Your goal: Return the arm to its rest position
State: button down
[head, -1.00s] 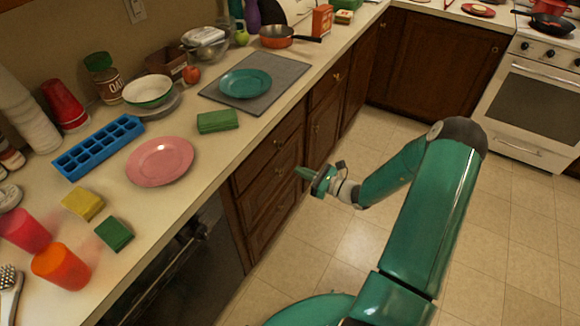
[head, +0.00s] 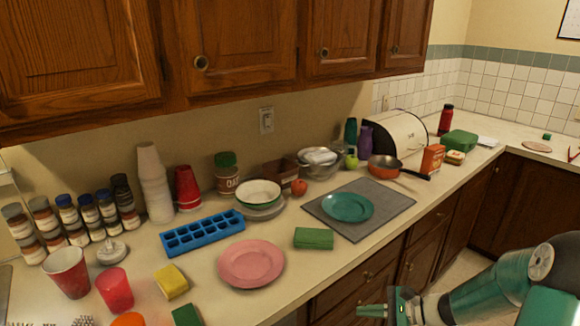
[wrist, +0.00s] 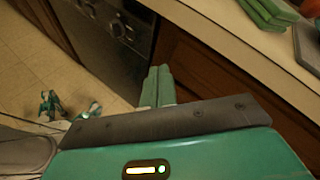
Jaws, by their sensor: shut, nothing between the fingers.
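My gripper (head: 372,311) is at the lower right of the head view, out in front of the counter's drawers and below the counter top. In the wrist view its two green fingers (wrist: 157,87) lie side by side, shut and empty. They point toward the cabinet fronts and touch nothing that I can see. My arm is bent, with its forearm at the lower right corner of the head view, partly cut off by the frame edge.
Wooden cabinets (head: 235,40) hang above. Floor (wrist: 30,75) is open beside the dishwasher (wrist: 115,35).

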jog(key=s+a+r+n+h, duration=0.2)
jog(key=s+r+n+h, duration=0.4)
jog(key=s+r+n, duration=0.2)
jog(key=s+a+r+n+h, duration=0.2)
jog(key=s+r+n+h, duration=0.4)
jog(key=s+r+n, duration=0.3)
jog(key=s+r, duration=0.3)
jog(key=r, duration=0.1)
jog(key=shift+s+a+r+t+h, duration=0.15)
jog(key=shift+s+r+t+h, duration=0.15)
jog(key=shift+r+t, duration=0.1)
